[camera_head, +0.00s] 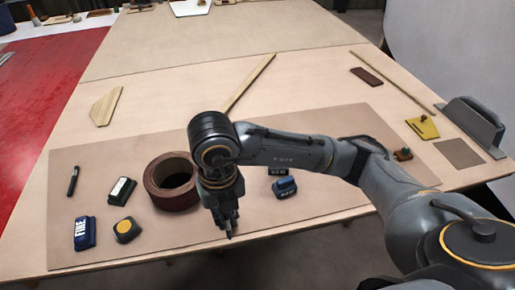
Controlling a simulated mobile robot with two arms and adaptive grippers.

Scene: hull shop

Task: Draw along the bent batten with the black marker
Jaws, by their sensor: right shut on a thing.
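My right gripper (228,225) points down near the front edge of the brown sheet. It is shut on a small dark thing that is mostly hidden; only a tip shows below the fingers. A black marker-like stick (73,181) lies at the left of the sheet, apart from the gripper. A pale wooden strip (250,82) lies behind my right arm, its near end hidden. A thin long strip (395,83) lies at the right. Neither strip looks clearly bent. My left gripper is not in view.
On the brown sheet (300,125) are a brown tape roll (156,200), a blue block (85,233), a green-white block (122,190), a yellow-black round tool (125,230) and blue items (285,187). A yellow piece (423,128) and grey tool (470,125) lie right.

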